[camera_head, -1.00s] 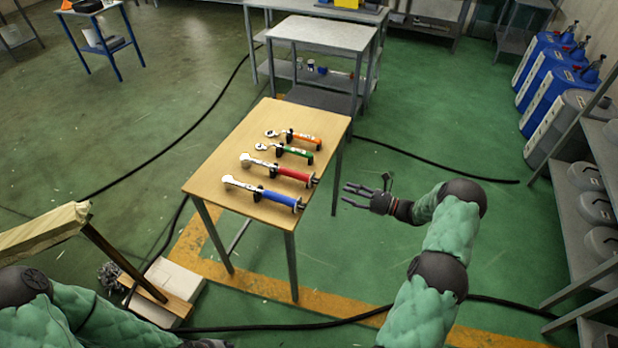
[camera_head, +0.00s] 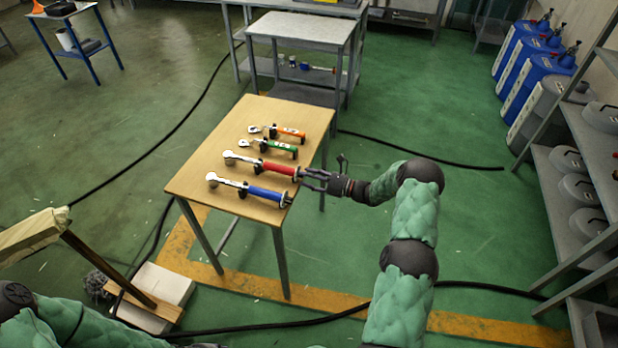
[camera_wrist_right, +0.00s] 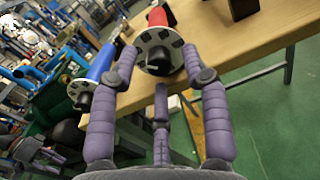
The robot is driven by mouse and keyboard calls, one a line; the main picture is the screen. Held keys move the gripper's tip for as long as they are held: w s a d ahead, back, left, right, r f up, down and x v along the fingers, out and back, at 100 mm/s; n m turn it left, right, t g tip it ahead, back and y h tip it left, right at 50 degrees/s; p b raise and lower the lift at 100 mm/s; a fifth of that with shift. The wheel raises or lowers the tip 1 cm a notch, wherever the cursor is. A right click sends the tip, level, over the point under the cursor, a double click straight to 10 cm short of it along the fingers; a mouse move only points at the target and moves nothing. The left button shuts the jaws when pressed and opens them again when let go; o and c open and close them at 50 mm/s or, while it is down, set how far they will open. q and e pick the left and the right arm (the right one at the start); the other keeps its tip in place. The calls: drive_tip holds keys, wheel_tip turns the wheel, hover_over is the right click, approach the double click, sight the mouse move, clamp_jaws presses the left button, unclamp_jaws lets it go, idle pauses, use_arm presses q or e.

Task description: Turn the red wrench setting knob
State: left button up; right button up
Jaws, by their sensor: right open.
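The red wrench (camera_head: 278,169) lies on stands on the wooden table (camera_head: 210,165), its handle end pointing right. Its setting knob, a dark knob on a silver disc (camera_wrist_right: 158,52), faces the camera in the right wrist view. My right gripper (camera_head: 306,178) is open at the table's right edge, its fingers around or just short of the knob; I cannot tell whether they touch it. The blue wrench (camera_head: 265,193) lies nearer, and its end also shows in the right wrist view (camera_wrist_right: 88,88). My left gripper is not clearly visible.
A green wrench (camera_head: 281,146) and an orange wrench (camera_head: 289,132) lie farther back on the table. A grey table (camera_head: 300,30) stands behind. Grey shelving (camera_head: 560,200) is at the right.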

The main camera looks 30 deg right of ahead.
clamp_jaws()
drive_tip(key=m+p, duration=0.4)
drive_tip(key=m, duration=1.3)
drive_tip(key=shift+g, duration=0.4)
drive_tip(key=shift+m, duration=0.3)
idle(0.4)
